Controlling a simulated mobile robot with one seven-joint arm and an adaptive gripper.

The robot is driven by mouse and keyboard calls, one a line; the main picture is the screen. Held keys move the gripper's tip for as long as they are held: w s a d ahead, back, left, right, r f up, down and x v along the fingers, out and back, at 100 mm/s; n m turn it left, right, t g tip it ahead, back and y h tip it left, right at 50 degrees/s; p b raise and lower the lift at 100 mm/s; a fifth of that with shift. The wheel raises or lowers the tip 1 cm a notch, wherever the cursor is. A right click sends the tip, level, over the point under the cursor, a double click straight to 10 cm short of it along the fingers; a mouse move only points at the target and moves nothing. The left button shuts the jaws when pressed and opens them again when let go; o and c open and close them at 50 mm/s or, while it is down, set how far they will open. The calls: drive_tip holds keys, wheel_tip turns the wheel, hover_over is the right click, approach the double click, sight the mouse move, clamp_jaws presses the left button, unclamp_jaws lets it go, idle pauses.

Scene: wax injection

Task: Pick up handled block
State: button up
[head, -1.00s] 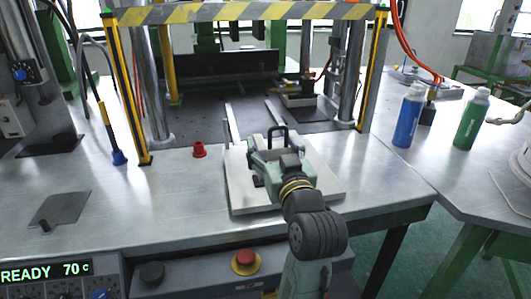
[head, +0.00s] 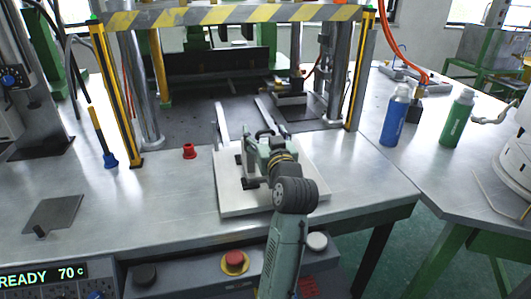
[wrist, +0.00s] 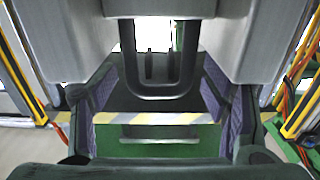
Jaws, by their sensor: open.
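The handled block shows mainly by its dark loop-shaped handle (head: 265,133), just beyond my gripper in the head view. Its body is largely hidden by my gripper, above a pale plate (head: 230,203) on the steel bench. My gripper (head: 263,146) is open and low over the plate, with its fingers at the handle. In the wrist view the dark handle (wrist: 160,90) shows as a U in the middle, between the two sides of my gripper. I cannot tell whether the fingers touch it.
A press frame with a striped bar (head: 230,16) and yellow posts stands behind. A red cap (head: 190,151) is left of the plate. A blue bottle (head: 395,117) and a green bottle (head: 457,119) stand right. A control box with a red button (head: 235,261) is in front.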

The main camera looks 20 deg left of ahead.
clamp_jaws()
idle(0.9)
drive_tip(key=shift+r, duration=0.1)
